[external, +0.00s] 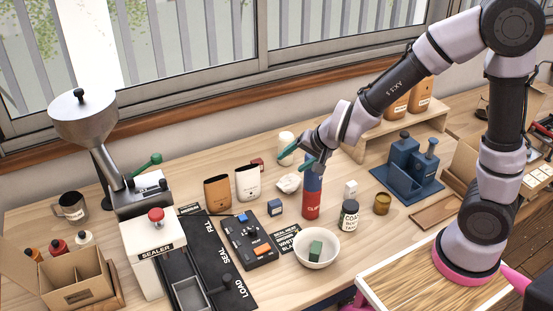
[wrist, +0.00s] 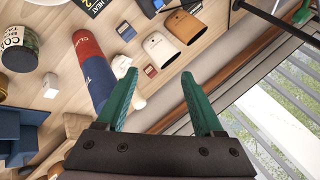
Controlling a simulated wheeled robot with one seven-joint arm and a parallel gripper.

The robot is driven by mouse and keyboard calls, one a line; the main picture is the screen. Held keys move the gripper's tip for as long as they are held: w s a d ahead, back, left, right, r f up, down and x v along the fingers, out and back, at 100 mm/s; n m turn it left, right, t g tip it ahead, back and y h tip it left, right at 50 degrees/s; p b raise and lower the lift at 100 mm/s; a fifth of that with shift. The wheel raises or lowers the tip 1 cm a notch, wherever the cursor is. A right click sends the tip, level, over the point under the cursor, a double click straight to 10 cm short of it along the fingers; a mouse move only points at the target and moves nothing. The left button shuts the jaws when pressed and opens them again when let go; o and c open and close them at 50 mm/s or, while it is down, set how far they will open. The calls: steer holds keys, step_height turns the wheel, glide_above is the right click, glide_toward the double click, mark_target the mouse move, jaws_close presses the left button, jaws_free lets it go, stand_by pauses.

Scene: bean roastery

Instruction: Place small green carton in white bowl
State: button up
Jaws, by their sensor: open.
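The small green carton (external: 316,248) sits inside the white bowl (external: 317,262) near the front middle of the table. My gripper (external: 291,162) is open and empty, well above and behind the bowl, near the top of a red and blue bottle (external: 311,205). In the wrist view, the two green fingers of my gripper (wrist: 162,82) are apart with nothing held between them. I cannot make out the carton in the wrist view.
A blue stand (external: 407,168) is further right. Brown (external: 217,193) and white (external: 247,183) pouches stand at the back. The sealer (external: 155,250) is at left.

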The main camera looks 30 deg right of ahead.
steer(key=s+d+r+n+t+y, duration=0.1)
steer(key=d+r+n, duration=0.1)
steer(key=d+r, duration=0.4)
steer(key=s+d+r+n+y, duration=0.15)
steer(key=d+r, duration=0.25)
steer(key=r, duration=0.5)
steer(key=s+d+r+g+h, duration=0.1)
steer(key=s+d+h, duration=0.2)
steer(key=s+d, duration=1)
steer(key=shift+d+r, duration=0.4)
steer(key=shift+d, duration=0.8)
